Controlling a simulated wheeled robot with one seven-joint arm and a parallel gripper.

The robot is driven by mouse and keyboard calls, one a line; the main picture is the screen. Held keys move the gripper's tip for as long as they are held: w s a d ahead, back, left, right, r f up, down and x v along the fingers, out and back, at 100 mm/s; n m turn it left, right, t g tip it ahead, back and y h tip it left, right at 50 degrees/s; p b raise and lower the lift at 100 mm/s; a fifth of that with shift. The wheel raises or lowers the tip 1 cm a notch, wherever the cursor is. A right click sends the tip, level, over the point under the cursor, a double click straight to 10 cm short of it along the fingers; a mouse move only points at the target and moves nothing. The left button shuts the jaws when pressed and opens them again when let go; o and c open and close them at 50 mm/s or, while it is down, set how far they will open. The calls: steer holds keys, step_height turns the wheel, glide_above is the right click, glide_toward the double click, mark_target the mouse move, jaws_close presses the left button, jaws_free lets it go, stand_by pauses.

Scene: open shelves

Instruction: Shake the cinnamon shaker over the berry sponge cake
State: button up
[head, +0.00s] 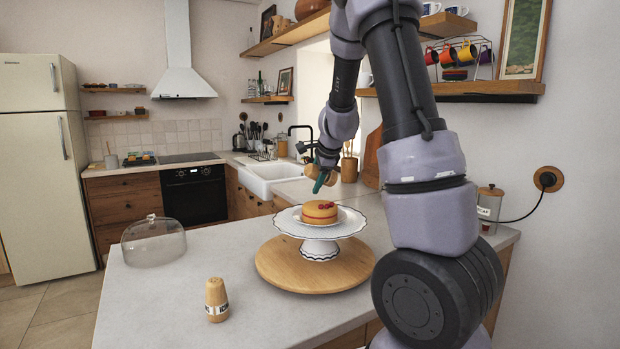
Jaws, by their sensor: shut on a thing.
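My gripper (320,181) is above the cake and shut on a light wood-coloured shaker (311,171), which is tilted. The fingers partly cover the shaker, and its label cannot be read. A second wooden shaker (216,298) with a label band stands upright on the near counter at the left. Its label is too small to read.
A clear glass dome (153,242) rests on the counter at the left. A wall shelf with cups (465,54) hangs close to my arm. The counter (190,260) between dome and board is clear.

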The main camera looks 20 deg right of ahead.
steer(key=shift+w+d+f+n+t+h, duration=0.15)
steer(key=shift+w+d+f+n+h, duration=0.1)
steer(key=shift+d+f+h, duration=0.6)
steer(key=shift+w+d+f+n+t+h, duration=0.1)
steer(key=shift+d+f+n+t+h, duration=0.15)
steer(key=shift+d+h, duration=0.6)
steer(key=shift+w+d+f+n+t+h, duration=0.15)
steer(key=shift+d+f+n+h, duration=0.35)
steer(key=shift+d, duration=0.8)
steer(key=shift+w+a+h, duration=0.1)
steer(key=shift+a+h, duration=0.1)
steer(key=shift+h, duration=0.1)
steer(key=h, duration=0.1)
steer(key=n+t+h, duration=0.1)
steer(key=shift+a+r+n+t+h, duration=0.1)
steer(key=shift+r+n+t+h, duration=0.2)
steer(key=shift+r+h, duration=0.1)
steer(key=n+t+h, duration=0.1)
steer(key=h, duration=0.1)
steer(key=r+n+t+h, duration=0.1)
steer(key=h, duration=0.1)
steer(key=shift+r, duration=0.3)
